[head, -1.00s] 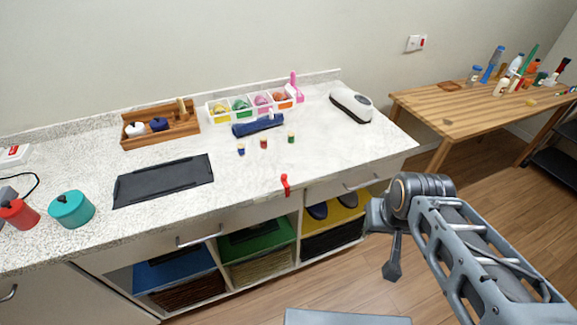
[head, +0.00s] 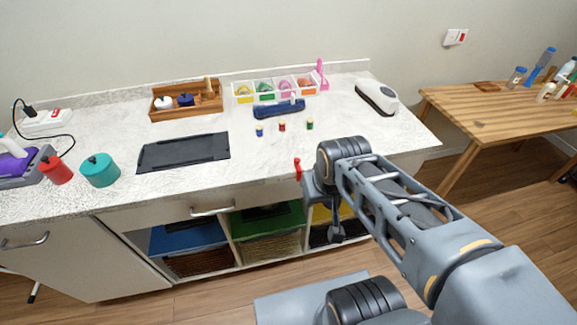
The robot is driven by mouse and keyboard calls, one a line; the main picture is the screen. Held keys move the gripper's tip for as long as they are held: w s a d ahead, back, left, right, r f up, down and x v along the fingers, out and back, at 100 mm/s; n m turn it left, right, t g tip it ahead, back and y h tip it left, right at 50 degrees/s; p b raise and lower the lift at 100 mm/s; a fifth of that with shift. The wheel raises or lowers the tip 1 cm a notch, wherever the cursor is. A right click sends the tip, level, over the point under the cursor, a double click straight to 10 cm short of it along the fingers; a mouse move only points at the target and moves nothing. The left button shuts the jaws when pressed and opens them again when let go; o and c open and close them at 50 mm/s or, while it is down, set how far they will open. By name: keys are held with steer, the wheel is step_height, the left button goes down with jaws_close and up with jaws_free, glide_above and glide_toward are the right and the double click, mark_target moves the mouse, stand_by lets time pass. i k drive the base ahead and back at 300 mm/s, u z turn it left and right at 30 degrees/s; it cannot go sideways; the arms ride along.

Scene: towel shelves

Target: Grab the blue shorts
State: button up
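Nothing in view is plainly a pair of blue shorts. A blue flat item (head: 186,238) lies on top in the left open compartment under the counter. A dark blue, long item (head: 278,108) lies on the counter in front of the clear bins; I cannot tell whether it is cloth. My arm reaches in from the lower right, and my gripper (head: 336,233) hangs small and dark in front of the right compartment, apart from both blue items. Its fingers are too small to tell open from shut.
Green (head: 268,217) and yellow items fill the other compartments; my arm partly hides the yellow one. A red hook-like thing (head: 298,168) is at the counter's front edge. The counter holds a black tray (head: 183,151), teal pot (head: 100,169) and white appliance (head: 376,97). A wooden table (head: 480,115) stands right.

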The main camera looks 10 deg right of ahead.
mark_target(269, 109)
steer(key=z, duration=0.05)
steer(key=k, duration=0.5)
steer(key=u, duration=1.1)
steer(key=i, duration=1.35)
steer(key=z, duration=0.45)
